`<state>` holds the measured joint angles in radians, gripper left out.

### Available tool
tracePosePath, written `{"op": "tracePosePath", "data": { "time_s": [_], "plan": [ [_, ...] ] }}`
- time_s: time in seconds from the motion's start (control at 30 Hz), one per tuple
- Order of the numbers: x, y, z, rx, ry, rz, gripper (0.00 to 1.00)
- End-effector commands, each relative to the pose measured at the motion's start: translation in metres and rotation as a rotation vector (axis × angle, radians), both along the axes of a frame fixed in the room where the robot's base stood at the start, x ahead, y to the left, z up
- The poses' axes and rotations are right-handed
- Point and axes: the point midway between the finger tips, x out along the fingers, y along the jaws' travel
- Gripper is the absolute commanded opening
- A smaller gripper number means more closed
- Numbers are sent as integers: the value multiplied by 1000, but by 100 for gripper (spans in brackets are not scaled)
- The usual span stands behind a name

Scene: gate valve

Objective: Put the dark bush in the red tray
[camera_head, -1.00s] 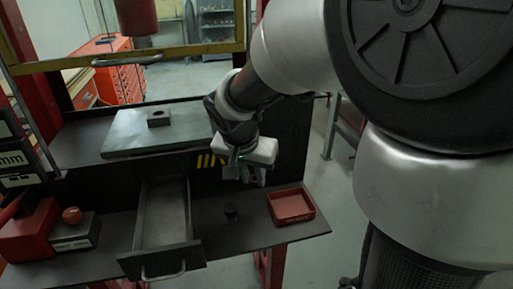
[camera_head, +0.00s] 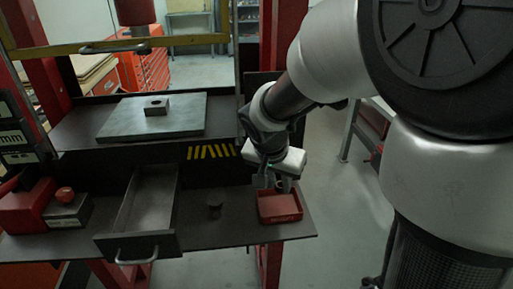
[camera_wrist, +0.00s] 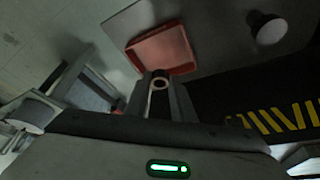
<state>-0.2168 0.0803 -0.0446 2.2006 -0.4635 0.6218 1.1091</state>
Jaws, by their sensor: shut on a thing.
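My gripper (camera_head: 276,183) is shut on a ring-shaped bush (camera_wrist: 160,83), which shows end-on between the fingertips in the wrist view (camera_wrist: 159,94). The bush has a round hole with a dark inside. The red tray (camera_head: 279,207) is a shallow square tray at the right end of the dark bench. In the head view my gripper is at the tray's back edge, above bench height. In the wrist view the bush overlaps the near edge of the tray (camera_wrist: 165,50). The exact height of the bush over the tray is not clear.
A small dark round piece (camera_head: 214,211) stands on the bench left of the tray. An open drawer (camera_head: 141,215) juts out further left. A grey plate (camera_head: 152,118) with a holed block (camera_head: 156,106) lies on the press bed behind. Red uprights flank the press.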

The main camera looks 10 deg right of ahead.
Motion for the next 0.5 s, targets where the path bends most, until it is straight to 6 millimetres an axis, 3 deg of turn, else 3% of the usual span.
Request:
{"op": "tracePosePath", "data": {
  "time_s": [0.1,0.33,0.5],
  "plan": [
    [-1,0,-22,-1,3,1,0],
    [0,0,-40,-1,0,2,0],
    [0,0,-65,-1,3,2,0]
  ]
}}
